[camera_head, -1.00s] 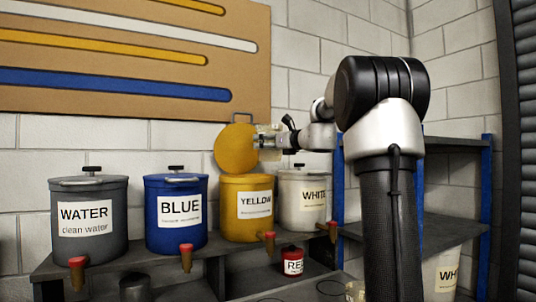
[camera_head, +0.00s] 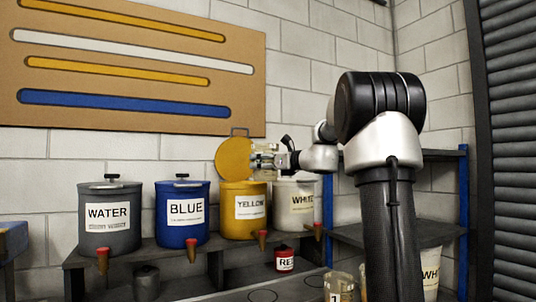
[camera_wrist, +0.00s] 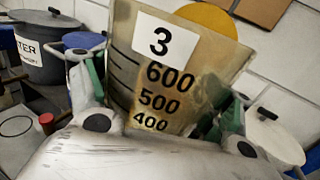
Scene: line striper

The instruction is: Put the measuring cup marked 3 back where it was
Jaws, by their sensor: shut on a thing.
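My gripper (camera_head: 279,158) is shut on the clear measuring cup marked 3 (camera_head: 263,160). It holds the cup in the air above the yellow and white pots. In the wrist view the cup (camera_wrist: 165,75) fills the middle between my fingers, with its 3 label and the marks 600, 500 and 400 facing me; it looks cloudy, and its contents are unclear. A cup marked 1 (camera_head: 338,288) stands on the bench at the bottom. Thin ring outlines (camera_head: 262,296) lie on the bench to its left, with nothing seen on them.
The yellow pot (camera_head: 243,225) has its round lid (camera_head: 233,158) raised. The grey water pot (camera_head: 109,235), blue pot (camera_head: 182,230) and white pot (camera_head: 296,220) are lidded. A small red can (camera_head: 285,260) and a dark grey can (camera_head: 146,283) stand lower down.

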